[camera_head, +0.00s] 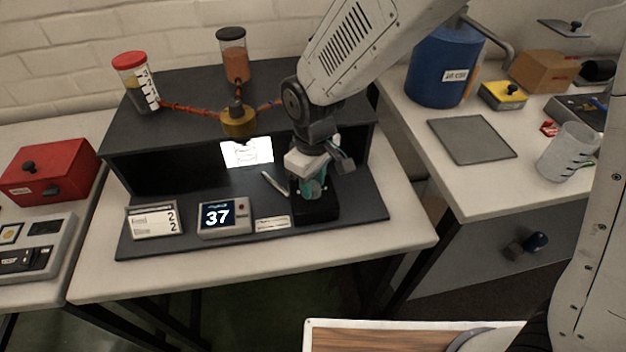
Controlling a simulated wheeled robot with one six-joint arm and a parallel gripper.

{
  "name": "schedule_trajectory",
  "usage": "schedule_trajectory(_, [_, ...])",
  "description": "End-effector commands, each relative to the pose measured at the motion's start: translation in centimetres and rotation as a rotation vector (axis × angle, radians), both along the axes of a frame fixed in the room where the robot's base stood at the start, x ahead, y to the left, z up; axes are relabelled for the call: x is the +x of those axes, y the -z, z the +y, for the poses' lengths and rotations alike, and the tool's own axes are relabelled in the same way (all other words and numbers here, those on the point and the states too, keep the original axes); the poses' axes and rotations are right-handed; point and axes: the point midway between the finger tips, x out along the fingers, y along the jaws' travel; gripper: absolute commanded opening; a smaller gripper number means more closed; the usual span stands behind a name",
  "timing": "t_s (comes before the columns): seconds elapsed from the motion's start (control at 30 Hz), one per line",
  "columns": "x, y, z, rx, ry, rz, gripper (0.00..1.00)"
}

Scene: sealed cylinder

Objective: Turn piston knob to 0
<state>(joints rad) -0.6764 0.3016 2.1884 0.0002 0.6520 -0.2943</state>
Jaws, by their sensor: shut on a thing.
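My gripper (314,188) points down at the right side of the black apparatus on the middle bench. It is shut on a teal piece standing on a small black base (316,211); I take this piece to be the piston knob. The fingers and my wrist hide most of it, so its pointer or marks cannot be read. A small display (220,217) left of it reads 37. A white card (154,222) showing 2 over 2 stands further left. A pale lever or rod (275,186) leans just left of my gripper.
The black raised shelf (185,82) carries a red-capped container (136,82), a dark-capped jar (233,54) and a brass-coloured valve (238,121) joined by orange tubes. A red box (48,172) is on the left bench. A blue drum (444,64) and beaker (567,152) are on the right bench.

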Motion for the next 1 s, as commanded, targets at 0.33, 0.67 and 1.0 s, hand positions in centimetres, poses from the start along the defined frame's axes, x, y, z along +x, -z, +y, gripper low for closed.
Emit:
schedule_trajectory(0.33, [0.0,0.0,0.0,0.000,0.000,-0.001,0.52])
schedule_trajectory(0.67, [0.1,-3.2,0.1,0.004,0.000,-0.005,0.52])
schedule_trajectory(1.0, [0.1,-7.6,0.0,0.001,0.000,-0.002,0.52])
